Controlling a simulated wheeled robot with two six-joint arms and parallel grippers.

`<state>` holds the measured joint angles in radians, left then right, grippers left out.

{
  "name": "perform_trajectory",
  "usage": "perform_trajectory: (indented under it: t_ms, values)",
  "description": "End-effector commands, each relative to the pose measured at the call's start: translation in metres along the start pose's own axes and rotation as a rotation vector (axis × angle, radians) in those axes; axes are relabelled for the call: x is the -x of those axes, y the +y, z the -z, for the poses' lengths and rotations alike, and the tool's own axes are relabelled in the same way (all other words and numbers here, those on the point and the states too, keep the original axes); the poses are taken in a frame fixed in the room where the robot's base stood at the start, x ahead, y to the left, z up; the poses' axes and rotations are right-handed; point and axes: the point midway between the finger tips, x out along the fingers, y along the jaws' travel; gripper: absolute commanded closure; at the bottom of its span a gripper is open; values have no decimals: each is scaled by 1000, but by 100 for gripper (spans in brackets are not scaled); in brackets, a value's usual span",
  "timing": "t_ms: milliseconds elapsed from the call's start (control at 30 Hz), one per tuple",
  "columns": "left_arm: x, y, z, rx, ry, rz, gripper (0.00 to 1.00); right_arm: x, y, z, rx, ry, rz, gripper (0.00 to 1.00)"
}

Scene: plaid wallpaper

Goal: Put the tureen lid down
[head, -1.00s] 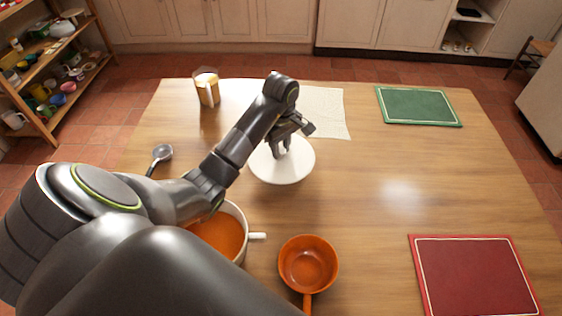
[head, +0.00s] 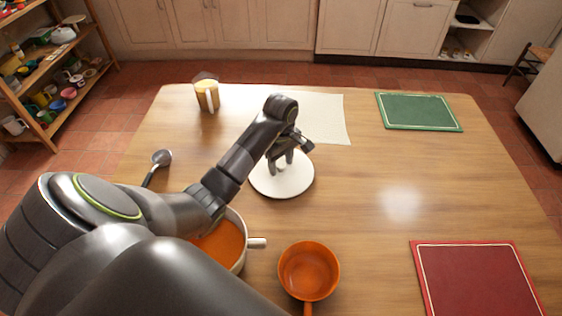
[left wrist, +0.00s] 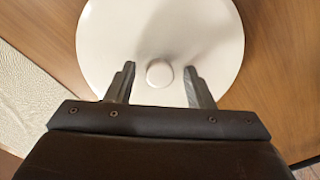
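The white round tureen lid (head: 283,187) lies on the wooden table, looking flat, near the middle left. It also shows in the left wrist view (left wrist: 160,25), with its round knob (left wrist: 159,73) on top. My left gripper (head: 281,163) is over the lid. Its two fingers (left wrist: 159,90) are spread on either side of the knob, with a gap on both sides. The white tureen (head: 257,243) holds orange soup and is partly hidden behind my left arm. My right gripper is not in view.
An orange saucepan (head: 308,270) stands right of the tureen. A pale cloth (head: 328,117) lies behind the lid. Green (head: 418,111) and red (head: 475,280) mats lie right. The table's middle right is clear.

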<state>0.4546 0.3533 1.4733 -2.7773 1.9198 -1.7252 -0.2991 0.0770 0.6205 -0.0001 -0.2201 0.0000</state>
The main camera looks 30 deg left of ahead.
Motion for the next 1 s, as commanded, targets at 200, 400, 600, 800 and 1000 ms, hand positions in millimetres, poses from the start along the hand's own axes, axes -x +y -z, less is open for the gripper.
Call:
perform_trajectory:
  t_ms: [200,400,600,800,1000]
  values:
    - [0,0,0,0,0,0,52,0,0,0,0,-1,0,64]
    - [8,0,0,0,1,-1,52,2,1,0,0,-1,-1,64]
    - [42,0,0,-1,1,-1,52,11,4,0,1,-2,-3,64]
    - [72,0,0,1,0,0,52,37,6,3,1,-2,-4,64]
    - [96,0,0,0,0,0,52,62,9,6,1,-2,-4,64]
